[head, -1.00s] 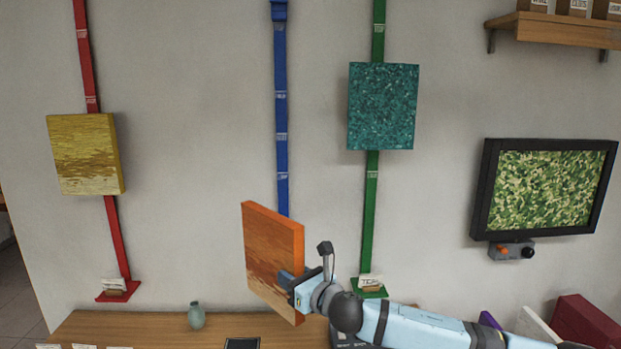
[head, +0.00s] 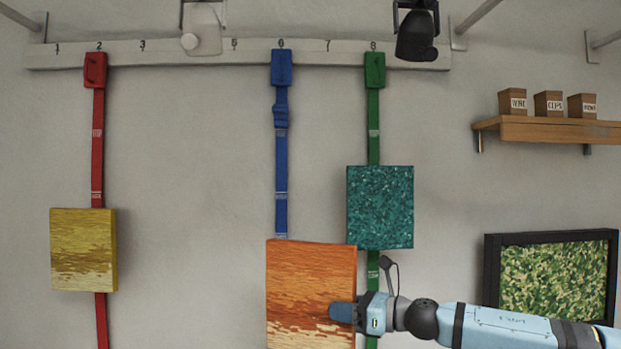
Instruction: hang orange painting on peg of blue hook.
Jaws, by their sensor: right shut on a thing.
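The orange painting (head: 308,275) is at the lower middle of the head view, its face toward me, its lower edge cut off by the picture's bottom. My right gripper (head: 345,312) is shut on its right edge. The blue strap (head: 281,165) hangs from a blue clip (head: 281,68) at number 6 on the rail. A blue hook piece (head: 281,108) sits on the strap, well above the painting. The painting covers the lower strap. Whether its back touches the strap or wall cannot be told. My left gripper is not in view.
A teal painting (head: 380,207) hangs on the green strap (head: 373,115), close to the orange one's upper right. A yellow painting (head: 83,250) hangs on the red strap (head: 98,150). A wooden shelf (head: 550,130) and a framed green picture (head: 555,275) are at right. Spotlights hang near the rail (head: 210,53).

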